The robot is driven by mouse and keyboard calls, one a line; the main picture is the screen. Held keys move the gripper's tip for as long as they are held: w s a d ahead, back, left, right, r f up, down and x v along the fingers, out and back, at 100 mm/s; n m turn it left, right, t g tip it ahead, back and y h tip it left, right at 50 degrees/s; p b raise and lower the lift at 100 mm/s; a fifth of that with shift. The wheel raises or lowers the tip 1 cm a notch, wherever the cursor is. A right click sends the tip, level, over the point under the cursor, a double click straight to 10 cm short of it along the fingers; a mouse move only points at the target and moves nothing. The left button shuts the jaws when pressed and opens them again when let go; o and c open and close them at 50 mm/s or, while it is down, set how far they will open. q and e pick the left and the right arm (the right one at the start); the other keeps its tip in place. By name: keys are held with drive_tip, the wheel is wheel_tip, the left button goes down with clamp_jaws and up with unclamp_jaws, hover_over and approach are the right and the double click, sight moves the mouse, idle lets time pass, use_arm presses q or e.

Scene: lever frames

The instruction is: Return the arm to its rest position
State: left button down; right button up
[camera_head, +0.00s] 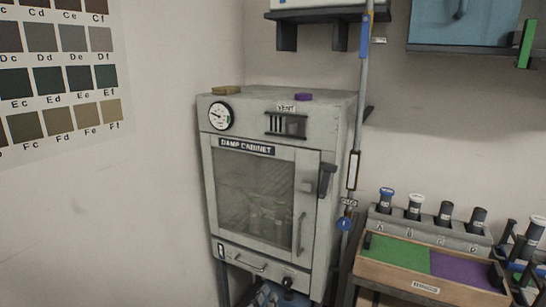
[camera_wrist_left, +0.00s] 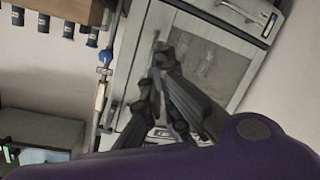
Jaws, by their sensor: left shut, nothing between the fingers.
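My left gripper (camera_wrist_left: 163,62) shows in the left wrist view as dark linked fingers, shut and empty. In that view it overlaps the front of the damp cabinet near the door's handle side; I cannot tell whether it touches. The grey damp cabinet (camera_head: 228,183) stands against the wall in the head view, its windowed door closed. A dark lever latch (camera_head: 326,178) sits at the door's right edge, above a slim door handle (camera_head: 301,232). The cabinet also shows upside down in the left wrist view (camera_wrist_left: 268,62). I make out no gripper clearly in the head view. My right gripper is out of view.
A vertical pole (camera_head: 357,130) with tags runs beside the cabinet's right side. A wooden tray (camera_head: 385,279) with green and purple panels and a rack of bottles (camera_head: 443,232) stand at right. Shelves hang above. A colour chart (camera_head: 60,75) covers the left wall.

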use_arm(q)
drive_tip(key=s+a+f+m+g+y, duration=0.1)
drive_tip(key=s+a+f, duration=0.5)
drive_tip(key=s, duration=0.7)
drive_tip(key=s+a+f+g+y+p, duration=0.1)
drive_tip(key=s+a+f, duration=0.5)
drive_tip(key=s, duration=0.7)
drive_tip(key=s+a+f+m+g+y+p, duration=0.1)
drive_tip(key=s+a+f+g+y, duration=0.2)
drive_tip(key=s+a+f, duration=0.4)
drive_tip(key=s+g, duration=0.1)
drive_tip(key=s, duration=0.5)
drive_tip(key=shift+s+m, duration=0.3)
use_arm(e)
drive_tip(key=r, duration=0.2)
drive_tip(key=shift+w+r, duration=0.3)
use_arm(q)
drive_tip(key=shift+f, duration=0.15)
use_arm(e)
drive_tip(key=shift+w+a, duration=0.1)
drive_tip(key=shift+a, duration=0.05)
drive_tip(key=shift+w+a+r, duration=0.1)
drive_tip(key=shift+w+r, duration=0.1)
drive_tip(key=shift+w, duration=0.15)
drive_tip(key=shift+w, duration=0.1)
